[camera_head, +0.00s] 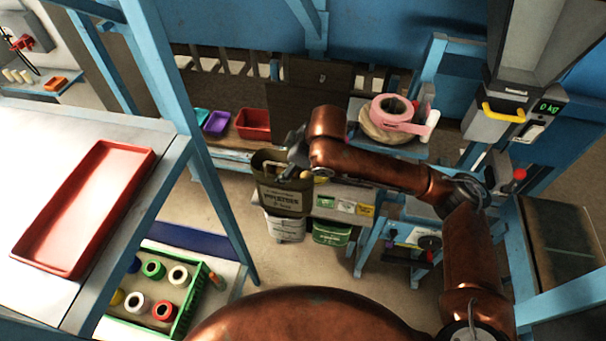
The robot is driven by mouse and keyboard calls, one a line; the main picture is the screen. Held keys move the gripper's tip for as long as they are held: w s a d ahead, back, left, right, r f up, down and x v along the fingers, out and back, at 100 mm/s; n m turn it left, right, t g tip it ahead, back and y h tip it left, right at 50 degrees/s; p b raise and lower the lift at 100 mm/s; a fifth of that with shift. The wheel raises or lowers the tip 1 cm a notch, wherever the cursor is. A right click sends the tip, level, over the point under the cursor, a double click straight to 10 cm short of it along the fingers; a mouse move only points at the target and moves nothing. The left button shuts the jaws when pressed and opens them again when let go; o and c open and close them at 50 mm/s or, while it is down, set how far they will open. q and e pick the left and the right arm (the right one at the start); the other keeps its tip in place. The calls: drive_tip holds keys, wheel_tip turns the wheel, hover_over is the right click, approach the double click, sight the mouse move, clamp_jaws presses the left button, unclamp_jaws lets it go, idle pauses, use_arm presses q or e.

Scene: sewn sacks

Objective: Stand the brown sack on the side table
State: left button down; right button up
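The brown sack (283,196) is upright and open at the top, with dark "POTATOES" lettering on its front and some yellowish contents at its mouth. It overlaps the left end of a low grey table (328,207) with small cards on its front; whether its bottom rests there or hangs clear, I cannot tell. My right gripper (289,172) comes in from the right, with its dark fingers at the sack's mouth. The fingertips are small and partly hidden, so their grip on the rim is unclear. My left gripper is out of view.
A white table (36,128) with a red tray (82,208) stands at left. A green crate (190,318) of coloured rolls is below it. Small bins, including a red one (253,124), sit behind the sack.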

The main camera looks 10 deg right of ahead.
sight(280, 150)
drive_tip(key=w, duration=0.2)
drive_tip(key=w+a+f, duration=0.1)
drive_tip(key=w, duration=0.2)
drive_tip(key=w+f, duration=0.1)
drive_tip(key=w, duration=0.1)
drive_tip(key=shift+w+a+f, duration=0.25)
drive_tip(key=shift+w, duration=0.05)
drive_tip(key=w+f+p, duration=0.1)
drive_tip(key=w+f, duration=0.4)
drive_tip(key=f, duration=0.4)
drive_tip(key=shift+w+a+f, duration=0.2)
drive_tip(key=shift+a, duration=0.25)
drive_tip(key=o, duration=1.7)
drive_tip(key=shift+s+d+f, duration=0.1)
drive_tip(key=shift+s+f, duration=0.05)
drive_tip(key=shift+f, duration=0.25)
drive_tip(key=o, duration=0.4)
drive_tip(key=shift+r, duration=0.1)
drive_tip(key=v, duration=0.7)
drive_tip(key=shift+s+d+r, duration=0.1)
drive_tip(key=shift+r, duration=0.1)
